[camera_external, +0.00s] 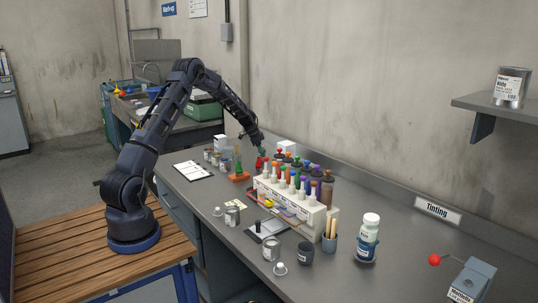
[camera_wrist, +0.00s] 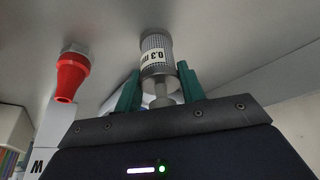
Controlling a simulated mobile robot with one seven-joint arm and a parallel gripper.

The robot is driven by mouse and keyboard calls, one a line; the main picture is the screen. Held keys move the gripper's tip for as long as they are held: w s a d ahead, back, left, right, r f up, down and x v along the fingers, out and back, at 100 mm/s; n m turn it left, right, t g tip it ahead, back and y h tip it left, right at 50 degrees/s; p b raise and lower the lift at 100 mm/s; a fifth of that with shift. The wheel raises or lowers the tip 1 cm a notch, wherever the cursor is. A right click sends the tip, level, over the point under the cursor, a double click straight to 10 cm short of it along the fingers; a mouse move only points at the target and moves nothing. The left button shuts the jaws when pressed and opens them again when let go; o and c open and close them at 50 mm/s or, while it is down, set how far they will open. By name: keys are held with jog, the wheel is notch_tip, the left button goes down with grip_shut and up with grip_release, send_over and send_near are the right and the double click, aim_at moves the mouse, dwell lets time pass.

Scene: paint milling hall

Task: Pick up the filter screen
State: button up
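The filter screen (camera_wrist: 157,55) is a grey mesh cylinder with a white label reading about "0.3 mm" and a narrower pale stem (camera_wrist: 162,92) pointing towards my gripper. In the wrist view it is straight ahead of my gripper (camera_wrist: 160,82). The two green fingers stand apart on either side of the stem, with visible gaps to it. Their tips reach the near end of the mesh; contact is not clear. In the external view my gripper (camera_external: 262,153) is low over the back of the bench, and I cannot make out the filter screen there.
A red nozzle-shaped piece (camera_wrist: 69,74) is left of the filter screen. A white rack (camera_external: 290,205) of several coloured-top tubes stands close by on the grey bench (camera_external: 330,283). An orange-based stand (camera_external: 239,177) is left of my gripper; the wall is behind.

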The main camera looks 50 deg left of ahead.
jog(key=shift+c, duration=1.2)
jog(key=shift+r, duration=0.15)
